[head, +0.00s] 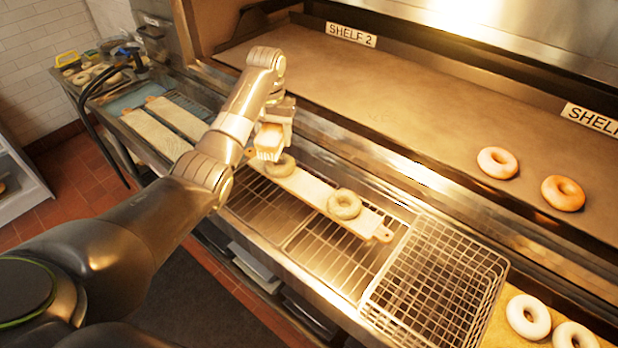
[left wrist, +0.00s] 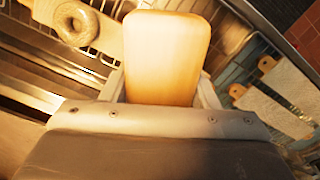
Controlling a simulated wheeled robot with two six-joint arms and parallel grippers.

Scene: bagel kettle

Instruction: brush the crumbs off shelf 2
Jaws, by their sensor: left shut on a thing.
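My left gripper (head: 272,133) is shut on a brush with a wooden block and pale bristles (head: 268,150). The brush hangs bristles down, above a board with bagels in front of the oven. The brush's wooden back (left wrist: 166,55) fills the middle of the left wrist view. Shelf 2 (head: 300,65), marked by a white label (head: 351,34), is a brown deck at the back, behind and to the right of the gripper. I cannot make out crumbs on it. My right gripper is not in view.
A pale board (head: 310,188) with two bagels, one of them this bagel (head: 344,204), lies on the wire rack. An empty wire basket (head: 436,285) stands to its right. Two baked bagels (head: 498,163) (head: 563,193) sit on the deck near the second shelf label. More boards (head: 177,116) lie at left.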

